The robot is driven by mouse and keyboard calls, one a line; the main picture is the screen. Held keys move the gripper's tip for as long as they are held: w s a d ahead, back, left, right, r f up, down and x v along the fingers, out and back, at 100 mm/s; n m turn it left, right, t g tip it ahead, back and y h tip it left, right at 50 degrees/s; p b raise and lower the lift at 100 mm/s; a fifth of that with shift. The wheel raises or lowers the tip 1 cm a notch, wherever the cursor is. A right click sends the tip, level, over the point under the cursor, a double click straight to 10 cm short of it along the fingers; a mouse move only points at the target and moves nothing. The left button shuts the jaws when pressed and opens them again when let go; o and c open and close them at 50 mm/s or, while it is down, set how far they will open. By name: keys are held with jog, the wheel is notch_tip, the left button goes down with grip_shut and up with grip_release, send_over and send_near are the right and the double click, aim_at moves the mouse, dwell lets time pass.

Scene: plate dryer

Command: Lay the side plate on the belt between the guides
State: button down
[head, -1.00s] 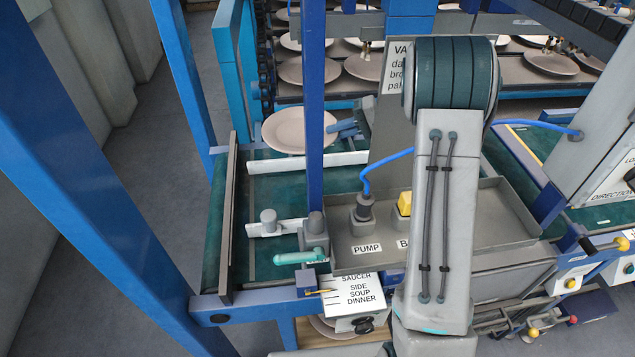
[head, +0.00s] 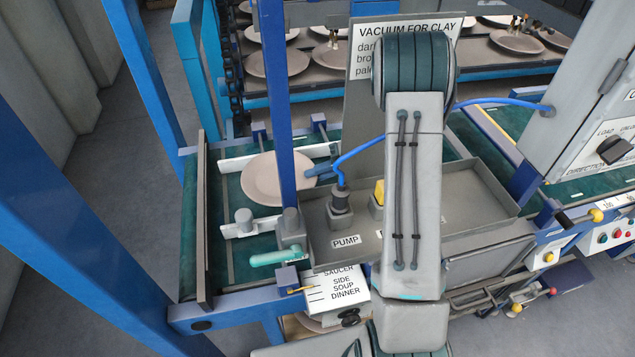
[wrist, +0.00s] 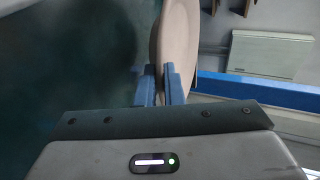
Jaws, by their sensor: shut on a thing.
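The side plate (head: 262,182) is a round, pale pinkish-beige disc over the green belt (head: 240,262). My gripper (head: 322,173) is shut on its right rim with blue fingers. In the head view the plate overlaps part of the white far guide (head: 235,163) and lies mostly between it and the near guide (head: 240,229). Any gap between plate and belt cannot be told. In the wrist view the plate (wrist: 180,45) shows nearly edge-on between the fingers (wrist: 165,88). A blue post hides a strip of its right part.
A blue upright post (head: 273,90) stands in front of the plate. A grey tray with a pump (head: 340,205) lies to the right. A teal-handled lever (head: 270,258) is by the near guide. Racks of plates (head: 278,62) stand behind.

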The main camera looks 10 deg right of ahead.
notch_tip(320, 180, down, 3)
jog(key=shift+f, duration=0.15)
jog(key=c, duration=1.8)
grip_release()
jog(key=shift+f, duration=0.1)
jog(key=v, duration=1.2)
